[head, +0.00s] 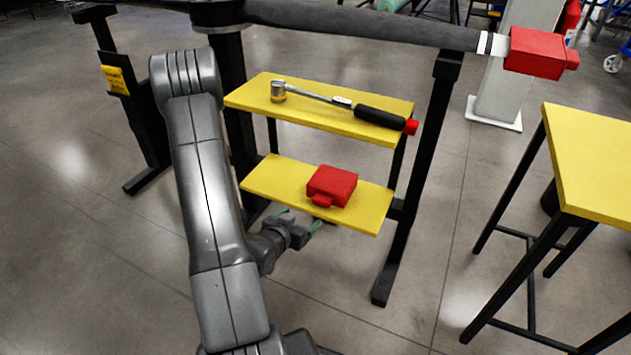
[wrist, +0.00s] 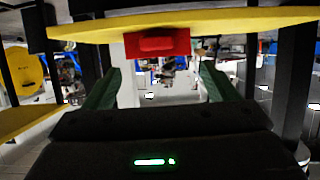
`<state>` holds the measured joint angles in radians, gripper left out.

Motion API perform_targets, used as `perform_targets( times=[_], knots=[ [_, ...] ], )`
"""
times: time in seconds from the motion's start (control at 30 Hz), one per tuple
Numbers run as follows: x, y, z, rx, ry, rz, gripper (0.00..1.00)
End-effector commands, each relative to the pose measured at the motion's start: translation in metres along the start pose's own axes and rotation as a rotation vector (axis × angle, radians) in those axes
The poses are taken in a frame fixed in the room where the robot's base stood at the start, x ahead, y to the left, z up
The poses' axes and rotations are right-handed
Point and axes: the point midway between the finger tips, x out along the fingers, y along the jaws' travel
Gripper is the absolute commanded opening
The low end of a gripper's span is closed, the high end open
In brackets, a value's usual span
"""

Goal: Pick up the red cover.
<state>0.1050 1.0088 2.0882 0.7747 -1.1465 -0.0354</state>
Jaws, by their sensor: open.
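The red cover (head: 332,186) is a boxy red piece with a small tab on its near side. It lies on the lower yellow shelf (head: 270,180). In the wrist view the red cover (wrist: 157,43) shows against the yellow shelf edge (wrist: 225,20), beyond and between the fingers. My gripper (head: 300,218) is in front of the lower shelf, on the near side of the cover and apart from it. Its green fingers also show in the wrist view (wrist: 158,78), spread wide with nothing between them.
The upper yellow shelf (head: 335,112) sits above the cover and holds a ratchet wrench (head: 375,115). Black legs (head: 415,185) flank the shelves. A second red block (head: 537,52) is on the end of the dark bar above. A yellow table (head: 595,165) stands at the right.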

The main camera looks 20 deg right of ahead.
Motion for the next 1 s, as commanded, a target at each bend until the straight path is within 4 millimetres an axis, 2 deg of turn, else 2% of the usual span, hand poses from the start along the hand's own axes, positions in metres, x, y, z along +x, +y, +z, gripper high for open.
perform_targets(
  times=[0.3,0.57,0.83,1.0],
  knots=[
    [0.061,0.001,0.001,0.003,0.002,0.001,0.8],
    [0.083,0.001,0.0,0.002,0.001,-0.001,0.8],
    [0.121,0.005,-0.002,0.003,0.0,-0.001,0.8],
    [0.13,0.005,-0.003,0.001,0.0,-0.002,0.8]
  ],
)
